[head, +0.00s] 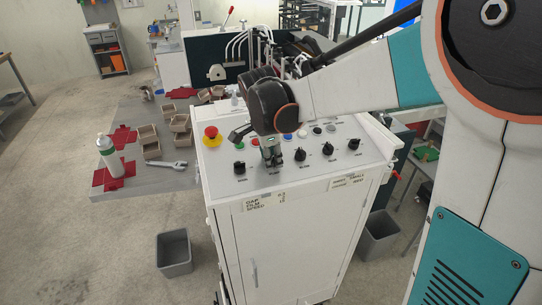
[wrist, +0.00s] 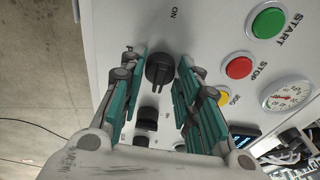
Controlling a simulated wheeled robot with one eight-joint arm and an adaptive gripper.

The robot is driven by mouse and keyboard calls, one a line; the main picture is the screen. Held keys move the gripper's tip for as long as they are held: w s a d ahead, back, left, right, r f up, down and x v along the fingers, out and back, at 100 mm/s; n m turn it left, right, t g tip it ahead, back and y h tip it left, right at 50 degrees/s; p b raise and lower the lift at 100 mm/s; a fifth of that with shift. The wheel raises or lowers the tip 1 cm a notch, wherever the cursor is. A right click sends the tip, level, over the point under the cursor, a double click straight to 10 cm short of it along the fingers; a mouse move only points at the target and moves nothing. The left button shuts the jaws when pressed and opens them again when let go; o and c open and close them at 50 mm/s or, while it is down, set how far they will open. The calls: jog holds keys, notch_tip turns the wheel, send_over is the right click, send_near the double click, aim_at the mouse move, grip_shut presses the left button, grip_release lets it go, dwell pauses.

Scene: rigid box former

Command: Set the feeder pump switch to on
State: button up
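A control panel (head: 330,165) tops a white cabinet, with a row of black rotary knobs along its front. My gripper (head: 271,162) points down over this row, above the second knob position from the left, and hides that knob in the head view. In the wrist view my gripper (wrist: 162,62) is open, one teal finger on each side of a black knob (wrist: 160,70) with a raised grip bar. The word ON is printed beside this knob. Contact between fingers and knob cannot be told. No feeder pump label is legible.
Other black knobs (head: 300,154) sit close by in the row. A red emergency button (head: 210,133) stands at the panel's left. In the wrist view a green START button (wrist: 268,22), a red STOP button (wrist: 239,67) and a gauge (wrist: 287,95) lie to the right.

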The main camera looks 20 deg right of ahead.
jog(key=shift+o, duration=0.7)
jog(key=shift+r, duration=0.1)
jog(key=v, duration=1.1)
jog(key=shift+s+a+r, duration=0.15)
jog(key=shift+s+r, duration=0.05)
jog(key=shift+r, duration=0.15)
jog(key=s+d+f+n+t+y+b, duration=0.2)
jog(key=s+f+n+t+b, duration=0.2)
jog(key=s+f+n+b, duration=1.4)
notch_tip(320, 180, down, 6)
jog(key=s, duration=0.2)
jog(key=shift+s+f+t, duration=0.25)
jog(key=shift+t, duration=0.15)
